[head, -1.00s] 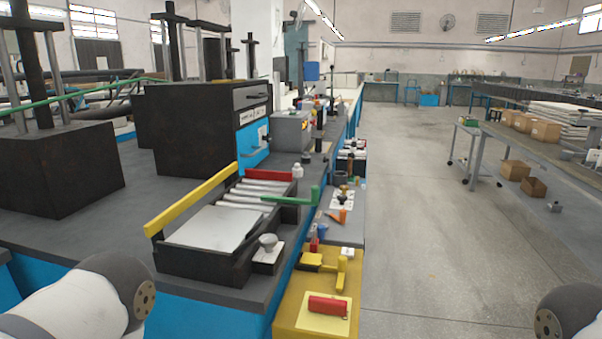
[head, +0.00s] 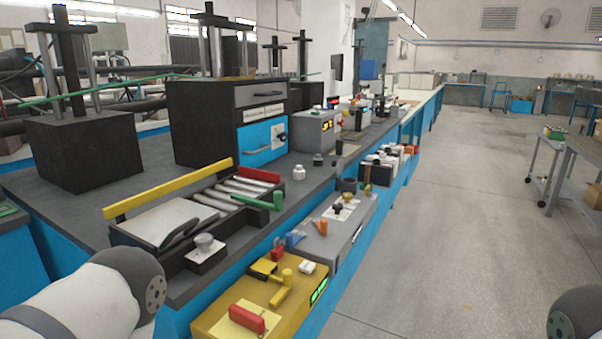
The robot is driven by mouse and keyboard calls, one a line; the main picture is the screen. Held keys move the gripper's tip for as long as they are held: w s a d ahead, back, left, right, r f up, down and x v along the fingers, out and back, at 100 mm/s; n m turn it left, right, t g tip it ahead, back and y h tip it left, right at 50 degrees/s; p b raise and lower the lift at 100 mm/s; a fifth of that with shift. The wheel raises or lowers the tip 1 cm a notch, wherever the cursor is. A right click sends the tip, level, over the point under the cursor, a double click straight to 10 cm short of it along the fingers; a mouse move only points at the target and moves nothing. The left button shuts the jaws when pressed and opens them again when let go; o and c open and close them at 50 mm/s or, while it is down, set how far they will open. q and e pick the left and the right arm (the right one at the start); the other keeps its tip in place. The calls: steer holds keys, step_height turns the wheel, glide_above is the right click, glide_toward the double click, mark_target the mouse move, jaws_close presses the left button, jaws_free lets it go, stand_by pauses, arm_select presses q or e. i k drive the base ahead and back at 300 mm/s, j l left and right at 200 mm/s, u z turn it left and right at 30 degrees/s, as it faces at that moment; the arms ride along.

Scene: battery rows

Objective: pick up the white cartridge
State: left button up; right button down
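I cannot single out a white cartridge for sure. A small white round-topped piece (head: 299,172) stands on the grey bench (head: 325,183), to the right of the rollers. Another small white piece (head: 306,267) lies on the yellow box (head: 210,322). Several small black, white and red blocks (head: 396,160) stand in a group along the bench's aisle side, too small to tell apart. Neither gripper is in view. Only rounded parts of my arms show in the bottom left and bottom right corners.
A black-framed roller unit with a yellow bar (head: 170,189) and a green handle (head: 262,201) stands on the bench. A grey box (head: 333,229) sits beyond the yellow one. The aisle floor (head: 450,220) is clear. A grey trolley (head: 546,165) stands at right.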

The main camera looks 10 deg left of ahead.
mark_target(299, 173)
steer(key=i+l+u, duration=0.1)
steer(key=l, duration=0.25)
steer(key=i+l+u, duration=0.15)
steer(key=l, duration=0.2)
steer(key=i+l+u, duration=0.1)
steer(key=l, duration=0.25)
steer(key=i+l+u, duration=0.15)
steer(key=l, duration=0.2)
